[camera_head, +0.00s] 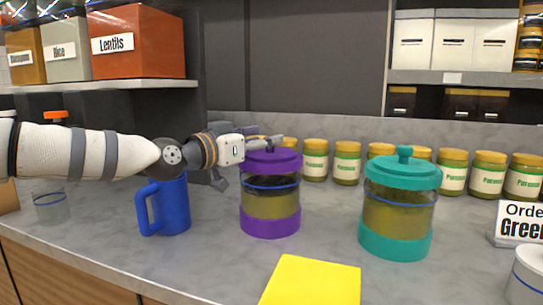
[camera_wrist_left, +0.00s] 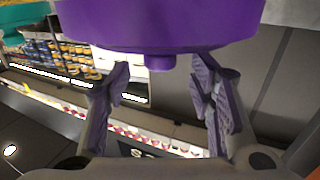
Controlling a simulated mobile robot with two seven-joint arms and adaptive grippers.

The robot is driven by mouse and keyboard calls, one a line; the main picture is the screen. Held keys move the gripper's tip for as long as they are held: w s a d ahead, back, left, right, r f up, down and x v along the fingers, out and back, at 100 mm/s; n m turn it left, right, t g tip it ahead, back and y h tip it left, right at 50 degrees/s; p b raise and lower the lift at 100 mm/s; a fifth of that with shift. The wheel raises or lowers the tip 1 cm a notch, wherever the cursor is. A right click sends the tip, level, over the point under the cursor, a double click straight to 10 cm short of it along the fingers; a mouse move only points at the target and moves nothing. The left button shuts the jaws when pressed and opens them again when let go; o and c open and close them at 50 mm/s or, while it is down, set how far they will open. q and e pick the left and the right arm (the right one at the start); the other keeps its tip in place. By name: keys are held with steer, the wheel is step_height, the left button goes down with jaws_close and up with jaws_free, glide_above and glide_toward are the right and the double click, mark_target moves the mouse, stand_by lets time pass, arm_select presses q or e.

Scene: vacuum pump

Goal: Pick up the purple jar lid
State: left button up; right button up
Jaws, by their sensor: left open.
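The purple jar lid (camera_head: 284,161) sits on the clear jar with the purple base (camera_head: 270,221), which stands upright on the counter. My left gripper (camera_head: 248,163) reaches in from the left at lid height. One finger passes in front of the lid's top and hides its knob there; the other hangs lower, left of the jar. In the left wrist view the lid (camera_wrist_left: 160,25) fills the top, and its small knob points in between the two spread fingers (camera_wrist_left: 160,88). The fingers are open and hold nothing. I cannot tell whether they touch the lid.
A blue mug (camera_head: 172,208) stands just left of the jar, below my arm. A teal-lidded jar (camera_head: 396,212) stands to the right. Several small yellow-lidded jars (camera_head: 347,162) line the back. A sign (camera_head: 519,226) is far right.

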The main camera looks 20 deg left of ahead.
arm_select(q)
steer(key=x, duration=0.3)
steer(key=shift+f, duration=0.3)
steer(key=shift+w+r, duration=0.1)
steer(key=shift+r, duration=0.15)
steer(key=shift+c, duration=0.9)
jaws_close()
